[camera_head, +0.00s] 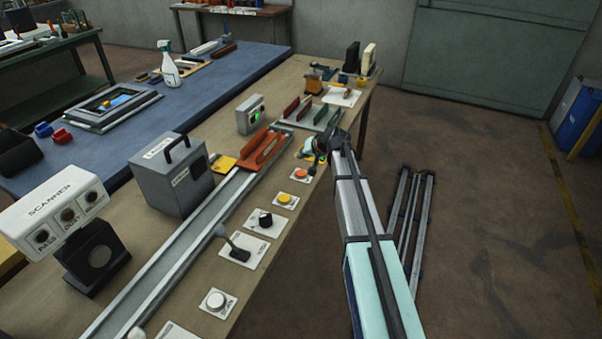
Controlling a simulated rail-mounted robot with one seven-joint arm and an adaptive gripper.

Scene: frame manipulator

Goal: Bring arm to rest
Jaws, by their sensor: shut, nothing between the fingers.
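My arm (357,212) reaches from the bottom right of the head view up to a dark joint near the right edge of the long workbench (215,322). A small pale teal part shows just left of that joint, above the bench edge. I cannot make out any gripper fingers there. My gripper is not distinguishable in this view, and nothing held can be seen.
Left of my arm, the bench carries a rail (182,250), an orange slotted piece (262,148), a grey box (172,178), a scanner (58,212) and several buttons and levers. Metal profiles (408,230) lie on the floor right of my arm. Open floor (510,240) lies farther right.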

